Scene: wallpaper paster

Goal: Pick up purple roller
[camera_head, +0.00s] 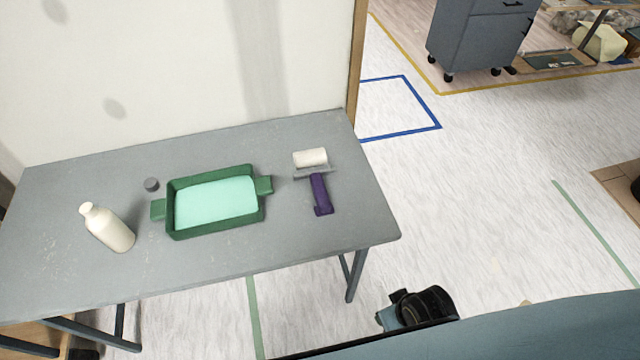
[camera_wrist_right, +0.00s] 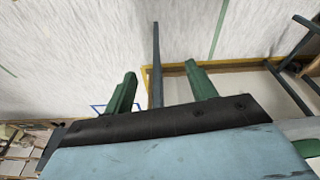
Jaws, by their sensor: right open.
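The purple roller (camera_head: 320,194) lies on the right part of the grey table, with its purple handle pointing toward the table's front edge and its white roller head (camera_head: 310,157) toward the back. Nothing holds it. My right gripper (camera_wrist_right: 160,88) shows in the right wrist view with its two green fingers apart and nothing gripped between them. The roller is not visible in that view. My left gripper is in neither view.
The grey table (camera_head: 285,255) stands against a pale wall. On it are a green tray (camera_head: 170,218) with light green contents, a white bottle (camera_head: 108,228) and a small grey cap (camera_head: 151,184). The table is bare right of the roller. A grey cabinet (camera_head: 470,40) stands far back.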

